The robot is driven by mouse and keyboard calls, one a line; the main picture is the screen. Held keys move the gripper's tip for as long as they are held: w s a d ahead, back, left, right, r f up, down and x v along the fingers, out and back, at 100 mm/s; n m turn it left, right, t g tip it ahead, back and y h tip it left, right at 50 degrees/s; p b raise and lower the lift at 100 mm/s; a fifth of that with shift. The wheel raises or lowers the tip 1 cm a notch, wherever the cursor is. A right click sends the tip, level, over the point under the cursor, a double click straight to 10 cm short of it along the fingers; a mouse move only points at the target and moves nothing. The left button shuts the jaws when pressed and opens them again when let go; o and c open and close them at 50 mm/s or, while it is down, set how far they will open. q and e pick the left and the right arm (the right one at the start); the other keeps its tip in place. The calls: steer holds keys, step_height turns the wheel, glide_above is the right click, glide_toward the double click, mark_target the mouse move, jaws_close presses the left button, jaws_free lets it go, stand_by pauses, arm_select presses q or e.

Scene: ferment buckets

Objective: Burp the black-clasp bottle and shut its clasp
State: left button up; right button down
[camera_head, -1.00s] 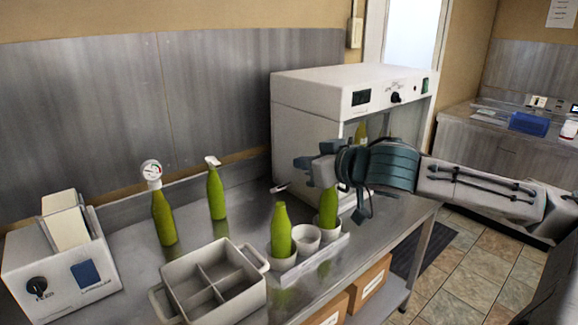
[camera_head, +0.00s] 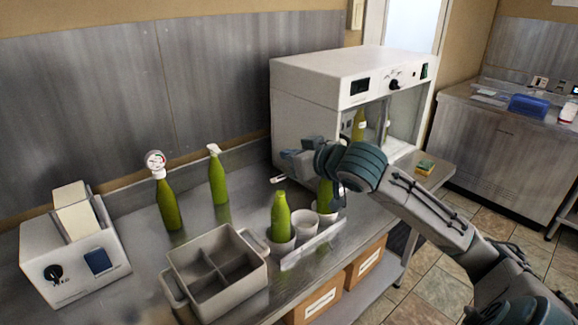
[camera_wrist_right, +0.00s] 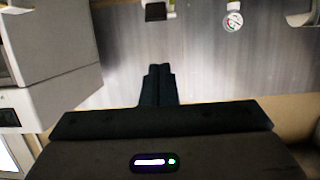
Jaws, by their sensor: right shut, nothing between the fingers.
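Two green bottles stand in cups of a white holder; the front one (camera_head: 281,217) has a small pale piece with a dark tip beside its top, and the rear one (camera_head: 325,196) has its top hidden by my right arm. Another green bottle (camera_head: 217,178) with a white top stands farther back. I cannot make out which bottle has the black clasp. My right gripper (camera_head: 287,158) is above the counter, left of the rear bottle's top, and holds nothing. Its shut fingers also show in the right wrist view (camera_wrist_right: 158,84). My left gripper is not in view.
A gauge-topped bottle (camera_head: 168,204) stands left. A divided grey crate (camera_head: 222,243) is in front, beside a white device (camera_head: 70,260). A white cabinet (camera_head: 310,100) stands behind my right arm, with a bottle (camera_head: 359,125) inside. A sponge (camera_head: 425,167) lies at the counter's right end.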

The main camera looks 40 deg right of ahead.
steer(key=shift+p+x, duration=0.3)
steer(key=shift+x, duration=0.45)
steer(key=shift+p+x, duration=0.3)
steer(key=shift+x, duration=0.55)
steer(key=shift+s+f, duration=0.45)
steer(key=shift+f, duration=0.4)
steer(key=shift+s+f+p, duration=0.4)
steer(key=shift+s+f, duration=0.35)
